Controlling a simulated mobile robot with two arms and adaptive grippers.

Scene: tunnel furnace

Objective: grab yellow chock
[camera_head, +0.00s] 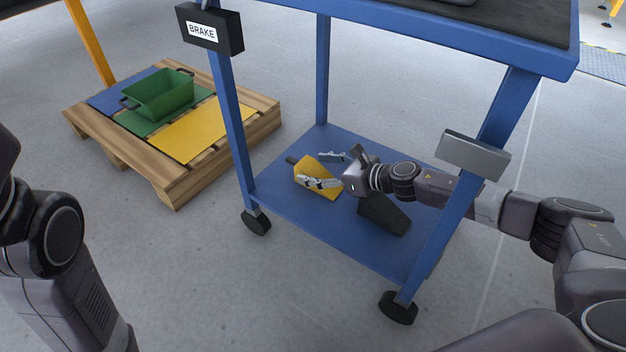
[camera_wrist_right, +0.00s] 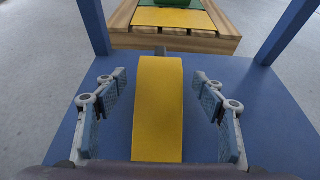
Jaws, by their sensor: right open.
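The yellow chock (camera_head: 318,176) lies on the blue lower shelf (camera_head: 310,223) of the cart. In the right wrist view the yellow chock (camera_wrist_right: 159,105) runs lengthwise between the two fingers. My right gripper (camera_head: 325,168) reaches in from the right past the cart's front post. Its fingers are open, one on each side of the chock, with a gap on both sides in the wrist view (camera_wrist_right: 160,108). My left arm shows at the left edge, but its gripper is out of view.
A dark chock (camera_head: 384,214) sits on the same shelf, below my right wrist. Blue posts and a grey plate (camera_head: 473,154) stand around the arm. A BRAKE box (camera_head: 209,28) hangs on the left post. A wooden pallet (camera_head: 172,187) with a green bin (camera_head: 160,97) is behind left.

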